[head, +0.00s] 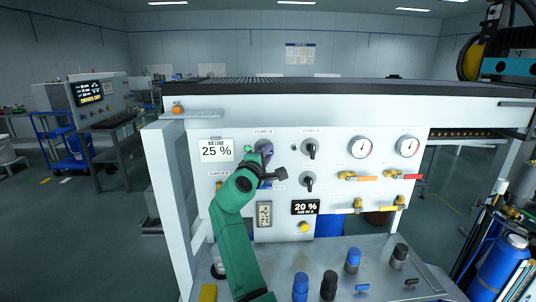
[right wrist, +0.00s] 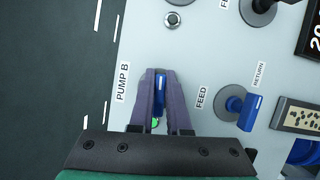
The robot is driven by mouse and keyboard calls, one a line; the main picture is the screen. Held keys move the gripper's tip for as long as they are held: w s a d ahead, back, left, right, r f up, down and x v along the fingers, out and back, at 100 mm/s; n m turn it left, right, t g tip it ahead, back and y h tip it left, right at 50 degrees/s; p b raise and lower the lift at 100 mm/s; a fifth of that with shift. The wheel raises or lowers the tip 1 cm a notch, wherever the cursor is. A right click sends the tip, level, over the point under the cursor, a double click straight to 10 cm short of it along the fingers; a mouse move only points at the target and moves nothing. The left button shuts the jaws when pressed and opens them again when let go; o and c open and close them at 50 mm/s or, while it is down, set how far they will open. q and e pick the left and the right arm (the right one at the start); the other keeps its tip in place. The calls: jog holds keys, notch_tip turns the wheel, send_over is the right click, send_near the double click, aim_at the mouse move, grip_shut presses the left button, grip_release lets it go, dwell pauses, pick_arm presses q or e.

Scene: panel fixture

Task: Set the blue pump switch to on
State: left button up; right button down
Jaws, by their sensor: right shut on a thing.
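The blue pump switch (right wrist: 159,92) shows in the right wrist view as a narrow blue handle beside the label PUMP B. My right gripper (right wrist: 159,76) has its two purple fingers closed around this handle, one on each side. The fingers hide much of the switch, and I cannot read its position. A small green spot (right wrist: 155,123) shows between the fingers. In the head view my right gripper (head: 267,150) is at the upper left of the white panel (head: 340,200), and its arm hides the panel below. My left gripper is not in view.
A second blue knob (right wrist: 245,108) sits close by, between the labels FEED and RETURN. Black knobs (head: 310,150) are to the right, with gauges (head: 360,147) and coloured valve handles beyond. A grey shelf (head: 330,255) below the panel holds several blue and black cylinders.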

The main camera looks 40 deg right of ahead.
jog(key=shift+f+m, duration=0.15)
jog(key=shift+m, duration=0.45)
jog(key=shift+y, duration=0.3)
jog(key=c, duration=0.9)
grip_release()
